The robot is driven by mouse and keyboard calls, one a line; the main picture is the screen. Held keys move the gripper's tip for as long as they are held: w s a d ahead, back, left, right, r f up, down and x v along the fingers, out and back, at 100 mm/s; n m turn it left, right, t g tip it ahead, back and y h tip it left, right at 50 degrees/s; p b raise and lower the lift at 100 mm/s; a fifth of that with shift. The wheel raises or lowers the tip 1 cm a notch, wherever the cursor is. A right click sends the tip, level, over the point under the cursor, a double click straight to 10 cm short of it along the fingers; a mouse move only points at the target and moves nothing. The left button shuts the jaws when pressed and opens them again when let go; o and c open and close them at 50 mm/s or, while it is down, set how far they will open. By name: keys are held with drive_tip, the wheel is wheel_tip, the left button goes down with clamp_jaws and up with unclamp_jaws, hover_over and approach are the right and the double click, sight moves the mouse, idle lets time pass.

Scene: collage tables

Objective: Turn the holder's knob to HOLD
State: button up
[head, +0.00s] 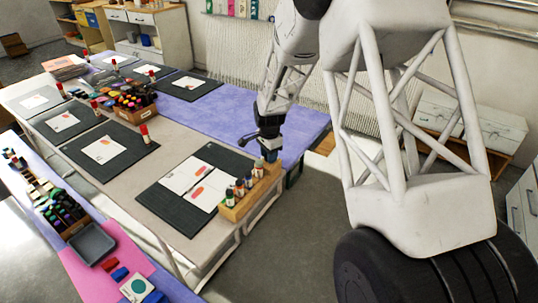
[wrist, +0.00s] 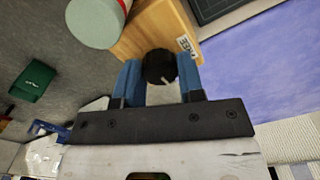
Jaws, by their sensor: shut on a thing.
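The wooden holder (head: 247,195) stands at the right edge of the near table with several capped bottles in it. In the wrist view the holder (wrist: 138,38) shows its wooden end with a round black knob (wrist: 158,66). The knob's white pointer mark faces the lower right of that picture. A white label (wrist: 186,46) sits above and right of the knob; its letters are only partly readable. No HOLD label can be made out. My gripper (wrist: 160,70) has its blue fingers on both sides of the knob, shut on it. In the head view my gripper (head: 268,150) is at the holder's far end.
A dark mat (head: 170,208) with white cards lies left of the holder. A pale green-topped round object (wrist: 96,20) is beside the holder in the wrist view. A purple tabletop (head: 225,117) lies behind. Open floor is right of the table.

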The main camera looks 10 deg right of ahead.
drive_tip(key=o, duration=0.9)
drive_tip(key=shift+r, duration=0.1)
drive_tip(key=shift+r, duration=3.85)
